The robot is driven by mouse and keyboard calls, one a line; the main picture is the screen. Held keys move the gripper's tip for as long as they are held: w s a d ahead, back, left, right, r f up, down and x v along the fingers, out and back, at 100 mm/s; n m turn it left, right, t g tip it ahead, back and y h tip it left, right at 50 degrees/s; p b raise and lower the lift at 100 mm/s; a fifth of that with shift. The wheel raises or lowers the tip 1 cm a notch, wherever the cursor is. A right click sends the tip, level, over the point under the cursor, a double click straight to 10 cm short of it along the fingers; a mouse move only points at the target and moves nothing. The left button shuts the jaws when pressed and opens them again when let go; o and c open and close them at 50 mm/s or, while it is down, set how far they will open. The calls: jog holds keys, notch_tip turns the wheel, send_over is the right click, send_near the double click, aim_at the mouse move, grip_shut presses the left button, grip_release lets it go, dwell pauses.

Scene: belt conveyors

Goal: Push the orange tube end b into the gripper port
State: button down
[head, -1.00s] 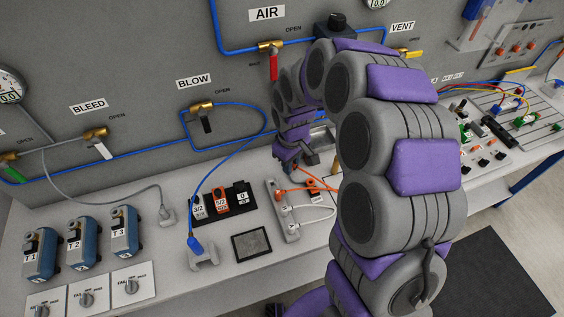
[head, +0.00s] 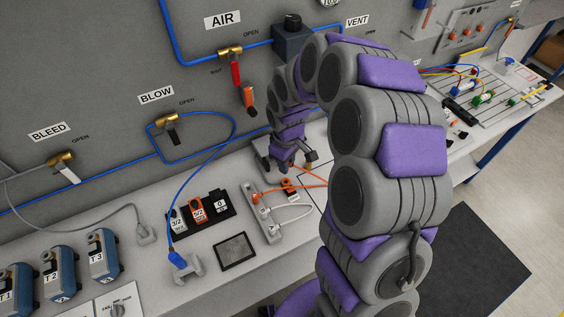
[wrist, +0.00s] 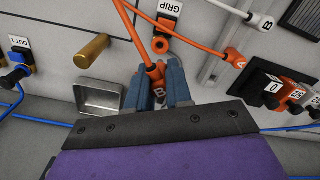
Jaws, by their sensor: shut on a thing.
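My gripper (wrist: 158,88) is shut on the orange tube end b (wrist: 157,76), whose B label shows between the blue-grey fingers in the wrist view. The gripper port (wrist: 161,46) is an orange ring under a GRIP label, just beyond the fingertips and apart from the held end. The orange tube (wrist: 143,28) runs past the port's left side. In the head view my gripper (head: 284,163) is above the bench, behind the port (head: 289,184). The held end cannot be made out there.
Orange end A (wrist: 237,60) sits at the grey block (wrist: 213,70), with a white tube end (wrist: 262,22) nearby. A brass peg (wrist: 91,49) and a metal tray (wrist: 99,97) are left of my gripper. A black valve holder (head: 212,213) stands left of the block.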

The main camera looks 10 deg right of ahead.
jog(key=shift+f, duration=0.2)
dwell(0.3)
send_over(286, 184)
jog(key=shift+w+d+f+b, duration=0.1)
jog(key=shift+w+f+b, duration=0.1)
jog(key=shift+f, duration=0.85)
jog(key=shift+w+d+f+b, duration=0.1)
jog(key=shift+w+f+b, duration=0.05)
jog(key=shift+f, duration=0.85)
jog(key=shift+r, duration=0.1)
jog(key=shift+p, duration=0.45)
jog(key=shift+f+p, duration=0.4)
jog(key=shift+f, duration=0.85)
dwell(1.7)
jog(key=c, duration=0.5)
grip_release()
jog(key=shift+c, duration=0.2)
jog(key=shift+r+p, duration=1.6)
jog(key=shift+r, duration=1.95)
